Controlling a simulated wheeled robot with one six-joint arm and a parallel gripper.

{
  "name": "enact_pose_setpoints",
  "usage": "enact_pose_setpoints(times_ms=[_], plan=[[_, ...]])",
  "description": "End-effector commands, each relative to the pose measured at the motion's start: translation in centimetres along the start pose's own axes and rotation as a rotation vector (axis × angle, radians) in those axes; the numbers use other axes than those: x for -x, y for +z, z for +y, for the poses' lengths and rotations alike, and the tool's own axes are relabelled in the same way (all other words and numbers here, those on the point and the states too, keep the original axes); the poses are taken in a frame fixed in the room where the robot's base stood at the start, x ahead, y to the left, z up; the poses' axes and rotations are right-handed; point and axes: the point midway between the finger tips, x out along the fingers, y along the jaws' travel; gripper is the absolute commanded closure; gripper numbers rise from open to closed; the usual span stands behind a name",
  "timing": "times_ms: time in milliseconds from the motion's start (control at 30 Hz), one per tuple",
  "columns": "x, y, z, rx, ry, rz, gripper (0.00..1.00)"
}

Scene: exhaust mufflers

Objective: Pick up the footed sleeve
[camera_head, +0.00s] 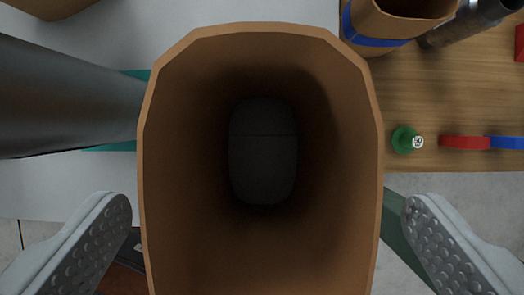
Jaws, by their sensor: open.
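A large brown sleeve (362,120) fills the middle of the view, seen from above straight into its open mouth. Its inside is dark, with a grey rounded patch at the bottom. Its outside and any foot are hidden, so I cannot tell for certain that it is the footed sleeve. My gripper (265,220) is open, with one grey studded finger to the left of the sleeve and one to the right. Gaps show between both fingers and the sleeve's rim. A second, smaller brown sleeve with a blue band (380,42) stands at the upper right.
A grey metal pipe (65,100) lies close on the left, over a teal strip. A wooden board (455,85) at the right holds a dark metal cylinder (465,25), a green piece (405,140) and a red and blue bar (465,142). Another brown object (50,6) is at the upper left.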

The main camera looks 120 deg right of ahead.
Motion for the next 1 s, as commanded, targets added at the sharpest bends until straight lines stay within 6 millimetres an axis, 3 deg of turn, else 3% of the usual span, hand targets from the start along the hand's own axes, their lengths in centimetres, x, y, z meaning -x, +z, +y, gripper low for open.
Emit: enact_pose_setpoints(times_ms=[400, 733, 1000], plan=[[-4.5, 0.4, -0.2, 0.000, 0.000, -0.002, 0.00], [-4.9, 0.3, -0.2, -0.001, 0.000, 0.000, 0.00], [-4.9, 0.3, -0.2, -0.001, 0.000, -0.001, 0.53]])
